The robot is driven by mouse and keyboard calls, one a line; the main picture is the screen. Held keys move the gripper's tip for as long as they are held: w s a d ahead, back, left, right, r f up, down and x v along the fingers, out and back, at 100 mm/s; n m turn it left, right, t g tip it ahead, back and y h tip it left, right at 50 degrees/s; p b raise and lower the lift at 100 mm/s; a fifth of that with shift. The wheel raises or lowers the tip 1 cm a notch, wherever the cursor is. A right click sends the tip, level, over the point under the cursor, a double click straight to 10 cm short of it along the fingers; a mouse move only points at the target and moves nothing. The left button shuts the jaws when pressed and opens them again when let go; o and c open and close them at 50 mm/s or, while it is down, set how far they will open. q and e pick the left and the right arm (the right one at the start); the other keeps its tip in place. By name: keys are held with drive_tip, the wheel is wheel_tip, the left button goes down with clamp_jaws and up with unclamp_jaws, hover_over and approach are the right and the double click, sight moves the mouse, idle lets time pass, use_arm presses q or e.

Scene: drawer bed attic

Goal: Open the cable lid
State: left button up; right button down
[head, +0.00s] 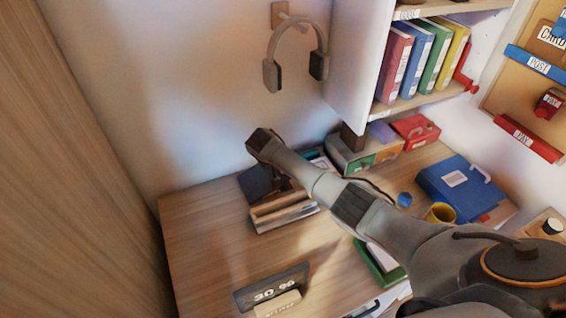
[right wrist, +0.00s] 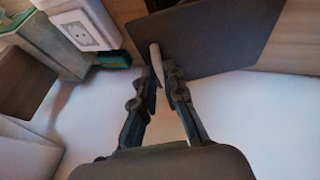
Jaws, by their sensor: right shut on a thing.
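The cable lid looks to be a dark grey panel (right wrist: 225,35) with a pale rounded tab (right wrist: 157,62) at its edge in the right wrist view. My right gripper (right wrist: 164,80) is shut on this tab, one finger on each side. In the head view, a dark panel (head: 256,183) shows at the back left of the desk, partly hidden by my right arm, and appears tilted. The right fingertips are hidden there behind my wrist. My left gripper is in neither view.
A white power socket (right wrist: 83,32) is near the lid. A wooden slotted holder (head: 285,214) stands close in front on the desk (head: 205,250). A box of files (head: 365,155) stands right of my wrist. The shelf (head: 355,65) overhangs behind.

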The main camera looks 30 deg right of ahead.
drive_tip(key=a+r+h, duration=0.1)
drive_tip(key=a+r+h+b, duration=0.1)
drive_tip(key=a, duration=0.1)
drive_tip(key=shift+w+a+r+n+h, duration=0.2)
drive_tip(key=shift+a+n+h, duration=0.1)
drive_tip(key=shift+h, duration=0.1)
drive_tip(key=a+r+h+b, duration=0.2)
drive_tip(key=a+h+b, duration=0.1)
drive_tip(key=a+b, duration=0.4)
drive_tip(key=shift+s+a+r+n, duration=0.15)
drive_tip(key=shift+a+n, duration=0.25)
drive_tip(key=shift+a, duration=1.5)
drive_tip(key=c, duration=1.6)
unclamp_jaws()
drive_tip(key=shift+o, duration=1)
drive_tip(key=shift+w+d, duration=0.15)
drive_tip(key=shift+w, duration=0.3)
drive_tip(key=v, duration=1.2)
drive_tip(key=shift+s, duration=0.2)
